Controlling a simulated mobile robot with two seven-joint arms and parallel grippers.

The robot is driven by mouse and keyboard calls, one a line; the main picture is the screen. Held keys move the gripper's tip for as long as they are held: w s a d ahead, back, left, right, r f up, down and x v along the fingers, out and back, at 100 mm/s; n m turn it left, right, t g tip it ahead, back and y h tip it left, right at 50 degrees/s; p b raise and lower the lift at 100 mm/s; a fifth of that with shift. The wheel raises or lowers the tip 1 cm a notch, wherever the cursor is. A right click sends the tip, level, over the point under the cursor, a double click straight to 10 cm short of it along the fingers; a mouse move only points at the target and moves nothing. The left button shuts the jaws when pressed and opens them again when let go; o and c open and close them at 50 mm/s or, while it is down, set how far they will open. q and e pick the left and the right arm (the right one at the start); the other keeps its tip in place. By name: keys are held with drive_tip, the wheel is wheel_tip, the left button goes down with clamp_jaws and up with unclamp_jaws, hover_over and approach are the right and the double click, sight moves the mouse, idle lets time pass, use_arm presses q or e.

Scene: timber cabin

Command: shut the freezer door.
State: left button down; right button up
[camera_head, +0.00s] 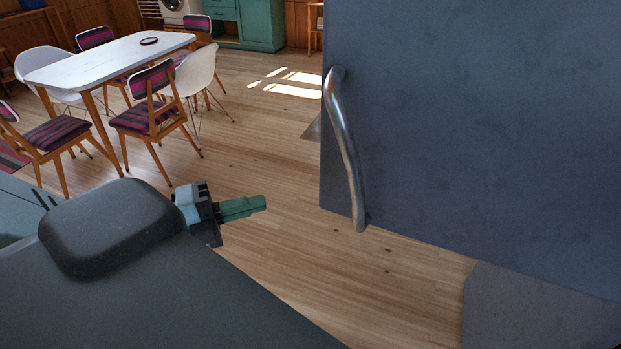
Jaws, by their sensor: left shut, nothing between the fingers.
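The freezer door (470,130) is a large dark blue-grey panel filling the right side of the head view. A curved metal handle (347,150) runs down near its left edge. Its bottom edge slopes down to the right, above the floor. My left gripper (262,203), with green fingers, is shut and empty. It shows to the left of the door and handle, apart from both in the picture. My right gripper is out of the picture. The freezer's inside is not visible.
A white table (105,60) with several chairs (150,105) around it stands at the back left. A green cabinet (262,25) is at the far wall. A grey panel (535,310) shows below the door at the lower right. The wooden floor (265,150) between table and door is clear.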

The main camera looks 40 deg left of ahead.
use_arm(q)
approach(332, 174)
drive_tip(key=shift+s+d, duration=0.7)
drive_tip(key=shift+d, duration=0.5)
drive_tip(key=shift+w+d+b, duration=0.2)
drive_tip(key=shift+w+b, duration=0.05)
drive_tip(key=shift+w, duration=0.6)
drive_tip(key=shift+w+d+b, duration=0.2)
drive_tip(key=shift+w+b, duration=0.05)
drive_tip(key=shift+w, duration=0.65)
drive_tip(key=shift+w+d+b, duration=0.15)
drive_tip(key=shift+w+b, duration=0.1)
drive_tip(key=shift+w, duration=0.6)
drive_tip(key=shift+w+a, duration=0.1)
drive_tip(key=shift+w, duration=0.4)
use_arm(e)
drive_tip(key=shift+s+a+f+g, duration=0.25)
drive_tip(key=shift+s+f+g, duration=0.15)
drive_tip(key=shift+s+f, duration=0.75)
use_arm(q)
drive_tip(key=shift+w, duration=0.1)
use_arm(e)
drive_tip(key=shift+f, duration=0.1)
